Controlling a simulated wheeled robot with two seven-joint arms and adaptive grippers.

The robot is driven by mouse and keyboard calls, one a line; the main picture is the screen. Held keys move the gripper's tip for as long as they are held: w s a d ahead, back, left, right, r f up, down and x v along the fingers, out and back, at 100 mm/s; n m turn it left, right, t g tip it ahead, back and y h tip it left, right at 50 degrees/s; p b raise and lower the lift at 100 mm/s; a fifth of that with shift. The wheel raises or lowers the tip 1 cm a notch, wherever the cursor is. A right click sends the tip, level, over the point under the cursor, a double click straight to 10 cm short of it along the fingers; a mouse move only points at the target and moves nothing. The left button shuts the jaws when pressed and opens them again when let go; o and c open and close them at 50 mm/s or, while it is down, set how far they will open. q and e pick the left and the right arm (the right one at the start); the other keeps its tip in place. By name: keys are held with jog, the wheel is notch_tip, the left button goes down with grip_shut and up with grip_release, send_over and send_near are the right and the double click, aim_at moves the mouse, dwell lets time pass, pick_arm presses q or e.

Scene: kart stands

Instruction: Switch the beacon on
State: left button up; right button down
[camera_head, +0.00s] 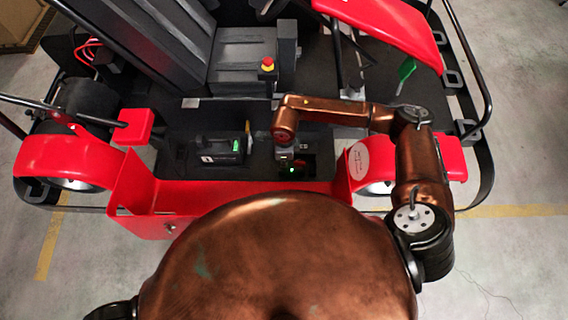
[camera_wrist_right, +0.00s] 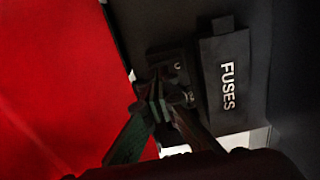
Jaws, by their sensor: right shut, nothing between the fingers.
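My right gripper (camera_head: 287,155) points down at the kart's dark floor panel, behind the red front edge. In the right wrist view its fingers (camera_wrist_right: 160,108) are shut with nothing between them. The tips are at a small dark switch plate (camera_wrist_right: 165,68) with faint pale marks. A dark knob-like part (camera_wrist_right: 186,98) shows beside the tips; I cannot tell whether they touch it or how it is set. No beacon can be clearly made out. My left gripper is out of view.
A black box marked FUSES (camera_wrist_right: 226,80) stands right beside the switch plate. A red body panel (camera_wrist_right: 55,80) fills the left there. In the head view, a black handled box (camera_head: 220,152), a red button on yellow (camera_head: 267,65) and the grey seat (camera_head: 240,60) lie nearby.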

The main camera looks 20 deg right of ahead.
jog(key=shift+f+b, duration=0.8)
jog(key=shift+f, duration=0.15)
jog(key=shift+r, duration=0.15)
dwell(0.3)
jog(key=shift+r+p, duration=1.55)
jog(key=shift+r, duration=1.9)
